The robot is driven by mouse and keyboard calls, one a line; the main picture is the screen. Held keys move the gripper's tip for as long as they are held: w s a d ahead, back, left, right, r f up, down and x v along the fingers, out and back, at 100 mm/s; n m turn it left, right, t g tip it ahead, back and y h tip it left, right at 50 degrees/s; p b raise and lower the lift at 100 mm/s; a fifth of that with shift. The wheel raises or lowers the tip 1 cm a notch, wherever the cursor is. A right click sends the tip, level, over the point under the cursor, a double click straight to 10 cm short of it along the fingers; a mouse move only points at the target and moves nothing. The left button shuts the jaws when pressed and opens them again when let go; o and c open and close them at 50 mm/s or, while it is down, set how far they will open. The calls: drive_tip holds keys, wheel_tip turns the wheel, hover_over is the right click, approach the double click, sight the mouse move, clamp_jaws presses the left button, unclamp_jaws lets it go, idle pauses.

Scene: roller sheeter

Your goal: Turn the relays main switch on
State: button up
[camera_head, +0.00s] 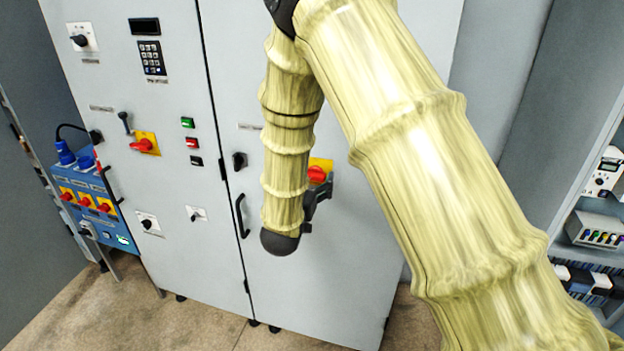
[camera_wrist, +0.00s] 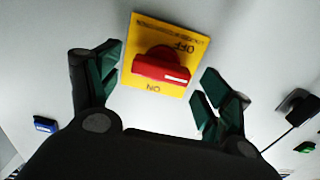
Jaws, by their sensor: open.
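A red rotary switch (camera_wrist: 163,70) on a yellow plate (camera_wrist: 190,45) lies straight ahead in the wrist view. The plate reads OFF at the picture's top and ON at its bottom, both upside down. The handle lies crosswise, its white mark at the right end. My gripper (camera_wrist: 160,74) is open, one finger on each side of the handle; contact is not visible. In the head view this red switch (camera_head: 317,174) sits on the right cabinet door, partly hidden by my arm. My gripper (camera_head: 312,198) is just beside it, mostly hidden.
The left door has another red switch (camera_head: 143,145), a keypad (camera_head: 152,57) and small buttons. A black door handle (camera_head: 241,215) is left of my forearm. A blue socket box (camera_head: 90,205) stands far left, shelves with devices (camera_head: 598,230) far right.

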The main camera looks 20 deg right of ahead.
drive_tip(key=shift+c, duration=0.2)
drive_tip(key=c, duration=1)
